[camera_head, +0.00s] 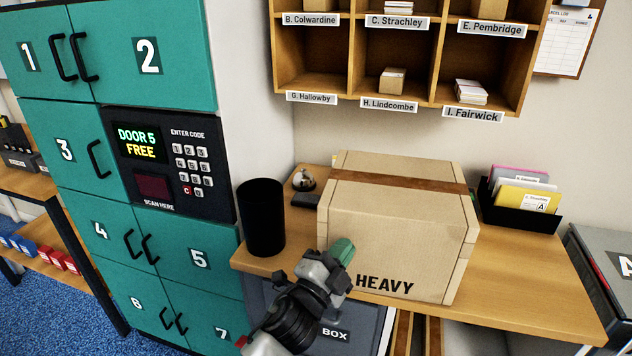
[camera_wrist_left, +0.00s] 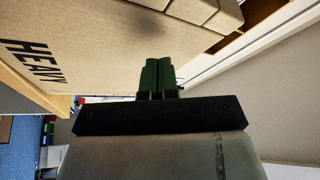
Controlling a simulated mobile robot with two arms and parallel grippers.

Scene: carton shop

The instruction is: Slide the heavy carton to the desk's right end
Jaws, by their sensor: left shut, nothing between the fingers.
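The heavy carton (camera_head: 395,225) is a large tan box with a brown tape strip on top and "HEAVY" printed low on its front. It stands upright on the wooden desk (camera_head: 540,290), around the middle. My left gripper (camera_head: 343,250) is shut and empty, its green fingertips at the lower left part of the carton. In the left wrist view the gripper (camera_wrist_left: 158,75) points at the carton's side (camera_wrist_left: 80,45); I cannot tell whether it touches. My right gripper is not in view.
A black cylinder (camera_head: 262,217) stands at the desk's left end, with a bell (camera_head: 303,180) behind it. A black file holder (camera_head: 518,212) with folders stands right of the carton, at the back. The desk's front right is clear. Teal lockers (camera_head: 150,60) stand at left.

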